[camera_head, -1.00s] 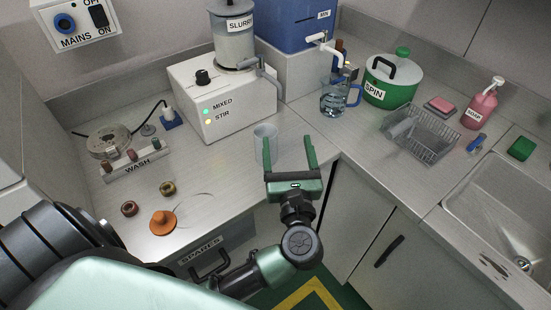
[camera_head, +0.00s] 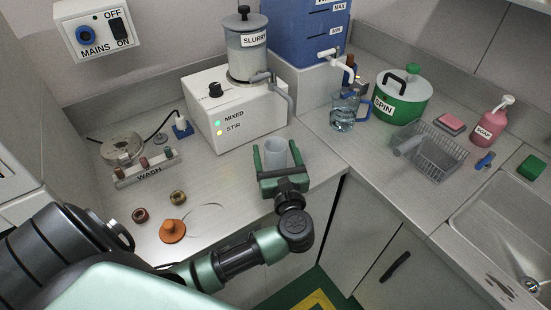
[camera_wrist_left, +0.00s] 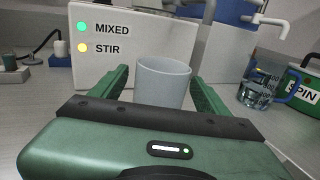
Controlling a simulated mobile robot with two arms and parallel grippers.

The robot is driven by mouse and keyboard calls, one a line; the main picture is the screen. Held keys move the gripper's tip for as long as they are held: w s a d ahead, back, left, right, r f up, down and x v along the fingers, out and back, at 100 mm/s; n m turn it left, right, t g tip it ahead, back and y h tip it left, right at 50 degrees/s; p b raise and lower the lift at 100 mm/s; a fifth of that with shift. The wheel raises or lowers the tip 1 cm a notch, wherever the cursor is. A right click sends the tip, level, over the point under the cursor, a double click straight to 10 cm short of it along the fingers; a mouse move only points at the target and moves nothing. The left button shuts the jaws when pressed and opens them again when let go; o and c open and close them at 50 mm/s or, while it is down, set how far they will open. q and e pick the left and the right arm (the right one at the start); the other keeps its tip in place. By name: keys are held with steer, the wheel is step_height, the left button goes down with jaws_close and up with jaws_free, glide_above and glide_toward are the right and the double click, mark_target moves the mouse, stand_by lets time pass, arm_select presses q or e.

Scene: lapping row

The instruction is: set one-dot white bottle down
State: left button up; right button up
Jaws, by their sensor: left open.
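I cannot make out a one-dot white bottle in any view. My left gripper (camera_head: 277,158) is open, its green fingers on either side of a plain grey-white cup (camera_head: 276,150) that stands upright on the counter. In the left wrist view the cup (camera_wrist_left: 163,82) shows between the two fingers, with gaps at its sides; its lower part is hidden by my gripper. My right gripper is not in view.
A white stirrer unit (camera_head: 237,108) stands just behind the cup. A water jug (camera_head: 343,112) and green SPIN pot (camera_head: 402,97) stand to the right. The WASH rack (camera_head: 147,168) and an orange knobbed piece (camera_head: 172,231) are at left.

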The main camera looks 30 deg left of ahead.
arm_select(q)
steer(key=shift+c, duration=0.4)
steer(key=shift+r, duration=0.1)
steer(key=c, duration=1.5)
